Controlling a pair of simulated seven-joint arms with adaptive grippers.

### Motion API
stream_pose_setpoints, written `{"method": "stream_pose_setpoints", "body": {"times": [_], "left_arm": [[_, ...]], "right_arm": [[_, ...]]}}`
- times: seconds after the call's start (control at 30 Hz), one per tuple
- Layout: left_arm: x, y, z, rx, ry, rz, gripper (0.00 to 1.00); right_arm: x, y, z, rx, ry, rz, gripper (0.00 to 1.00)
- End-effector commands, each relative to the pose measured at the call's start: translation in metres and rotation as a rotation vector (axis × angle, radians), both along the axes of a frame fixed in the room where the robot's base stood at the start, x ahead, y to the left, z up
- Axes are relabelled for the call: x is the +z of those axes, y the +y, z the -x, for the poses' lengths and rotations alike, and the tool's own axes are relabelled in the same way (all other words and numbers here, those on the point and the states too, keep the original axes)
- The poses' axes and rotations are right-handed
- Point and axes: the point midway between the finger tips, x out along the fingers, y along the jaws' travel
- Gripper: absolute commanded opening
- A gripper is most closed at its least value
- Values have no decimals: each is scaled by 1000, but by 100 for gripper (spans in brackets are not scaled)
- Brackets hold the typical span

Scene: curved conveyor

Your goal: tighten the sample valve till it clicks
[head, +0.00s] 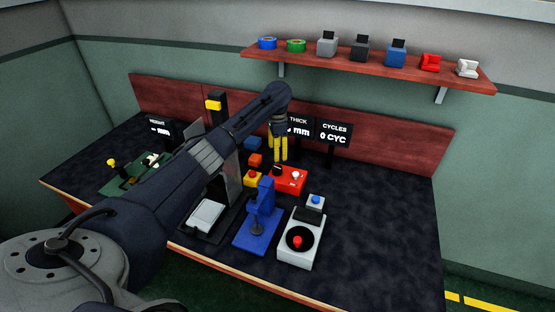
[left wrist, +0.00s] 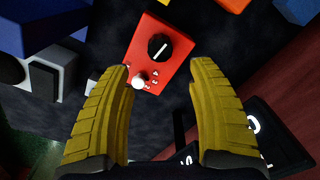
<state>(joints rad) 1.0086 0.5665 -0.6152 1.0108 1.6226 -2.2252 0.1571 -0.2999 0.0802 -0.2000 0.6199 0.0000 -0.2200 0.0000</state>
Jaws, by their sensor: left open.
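No part is clearly marked as the sample valve. A red box (head: 287,181) on the bench carries a black dial and a white round knob (head: 295,174). In the left wrist view the black dial (left wrist: 159,47) has a white pointer line, and the white knob (left wrist: 138,83) sits beside small markings on the red box (left wrist: 178,65). My left gripper (head: 278,159) has yellow fingers, open and empty, pointing down just above and behind the red box. In the left wrist view its fingers (left wrist: 163,68) frame the near part of the box without touching it visibly. My right gripper is not in view.
Display signs (head: 333,132) stand behind. The bench's right side (head: 390,210) is clear.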

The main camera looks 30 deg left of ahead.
Motion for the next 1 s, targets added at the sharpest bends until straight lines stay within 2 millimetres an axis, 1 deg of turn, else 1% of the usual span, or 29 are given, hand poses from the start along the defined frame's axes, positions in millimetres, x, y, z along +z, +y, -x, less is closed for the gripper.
{"method": "stream_pose_setpoints", "body": {"times": [0.03,0.1,0.3,0.83,0.93,1.0], "left_arm": [[6,1,0,0,-1,-1,59],[11,0,0,0,-1,0,59],[19,0,0,0,-1,-1,59],[19,-1,0,0,0,0,59],[22,-9,-4,-4,-10,17,59],[29,-18,-9,-4,-26,47,59]], "right_arm": [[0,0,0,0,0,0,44],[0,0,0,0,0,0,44],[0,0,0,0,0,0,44],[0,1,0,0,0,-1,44],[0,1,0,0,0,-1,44],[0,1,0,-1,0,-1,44]]}}
